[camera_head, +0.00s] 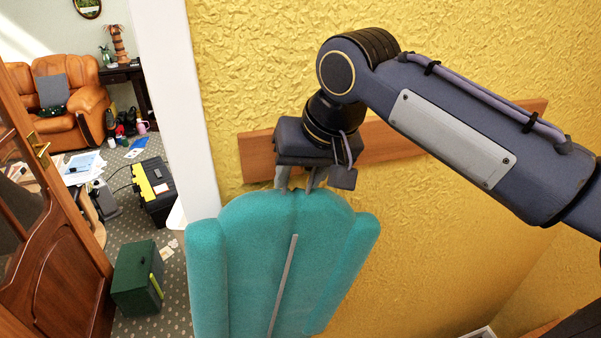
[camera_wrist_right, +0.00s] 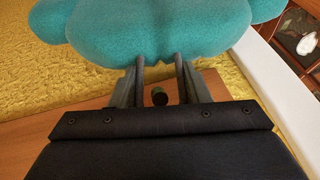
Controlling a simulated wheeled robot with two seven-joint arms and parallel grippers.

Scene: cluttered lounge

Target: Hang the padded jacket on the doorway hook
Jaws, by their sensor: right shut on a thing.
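The teal padded jacket (camera_head: 265,265) hangs from my right gripper (camera_head: 298,184), which is shut on its top edge in front of the yellow wall. In the right wrist view the jacket (camera_wrist_right: 160,30) lies beyond the fingers of my right gripper (camera_wrist_right: 160,75). A wooden board (camera_head: 392,140) is fixed to the wall behind the gripper. In the right wrist view a small dark round peg (camera_wrist_right: 159,96) shows between the fingers, against the board (camera_wrist_right: 40,125); it looks like a hook. Whether the jacket touches it I cannot tell. My left gripper is not in view.
A white door frame (camera_head: 178,90) stands left of the jacket. Beyond it are an open wooden door (camera_head: 50,240), a green box (camera_head: 137,277), a black and yellow case (camera_head: 153,190) and an orange leather sofa (camera_head: 60,128). The wall right of the jacket is clear.

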